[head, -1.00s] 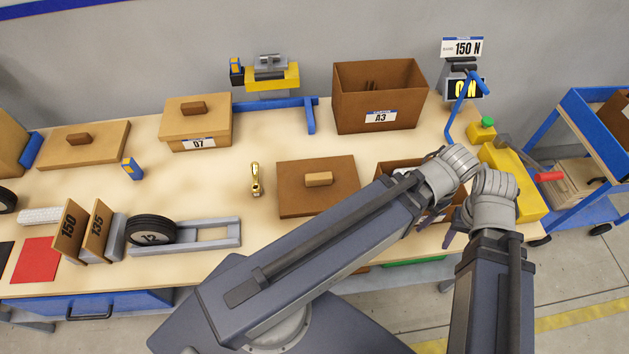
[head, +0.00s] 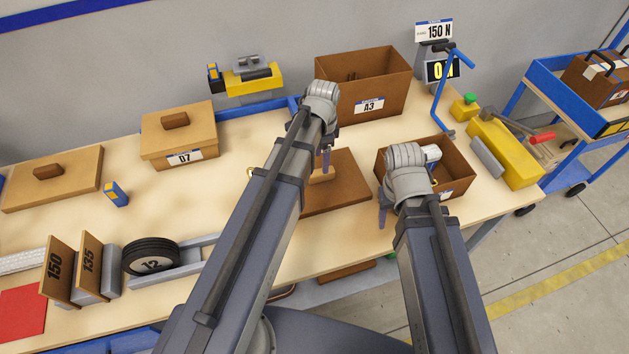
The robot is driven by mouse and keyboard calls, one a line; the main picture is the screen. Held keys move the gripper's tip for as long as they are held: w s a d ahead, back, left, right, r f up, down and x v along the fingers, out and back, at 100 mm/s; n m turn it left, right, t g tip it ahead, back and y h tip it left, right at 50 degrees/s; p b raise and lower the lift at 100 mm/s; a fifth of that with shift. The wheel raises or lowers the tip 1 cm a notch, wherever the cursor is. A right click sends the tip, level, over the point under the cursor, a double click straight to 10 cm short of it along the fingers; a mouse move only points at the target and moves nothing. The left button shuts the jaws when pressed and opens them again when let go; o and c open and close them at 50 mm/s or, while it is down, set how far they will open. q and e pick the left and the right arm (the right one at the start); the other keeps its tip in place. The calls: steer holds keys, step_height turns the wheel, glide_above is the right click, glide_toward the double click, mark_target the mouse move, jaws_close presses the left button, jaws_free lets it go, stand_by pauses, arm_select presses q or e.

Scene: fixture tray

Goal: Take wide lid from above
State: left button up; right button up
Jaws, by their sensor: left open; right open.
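A flat dark-brown lid (head: 350,188) with a light wooden block handle (head: 322,172) lies on the table in the middle of the head view. My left arm covers its left part. My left gripper (head: 326,162) is open, with its visible finger pointing down over the handle; I cannot tell the exact gap between them. A tan lid (head: 75,180) with a dark handle lies flat at the far left. My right gripper (head: 383,214) is open beside the left side of an open brown box (head: 455,160), mostly hidden behind my own wrist.
A tall brown A3 box (head: 385,95) stands behind the lid. A lidded D7 box (head: 185,145), a wheel (head: 150,256) and upright 150 and 135 plates stand to the left. A blue crank (head: 440,95) and yellow block (head: 505,150) are at right.

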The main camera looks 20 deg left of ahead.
mark_target(321, 173)
arm_select(q)
steer(key=shift+a+f+b, duration=0.1)
steer(key=shift+f+b, duration=3.45)
steer(key=shift+f, duration=0.3)
arm_select(e)
steer(key=shift+f, duration=3.8)
arm_select(q)
steer(key=shift+r, duration=0.1)
arm_select(e)
steer(key=shift+r, duration=0.1)
arm_select(q)
jaws_close()
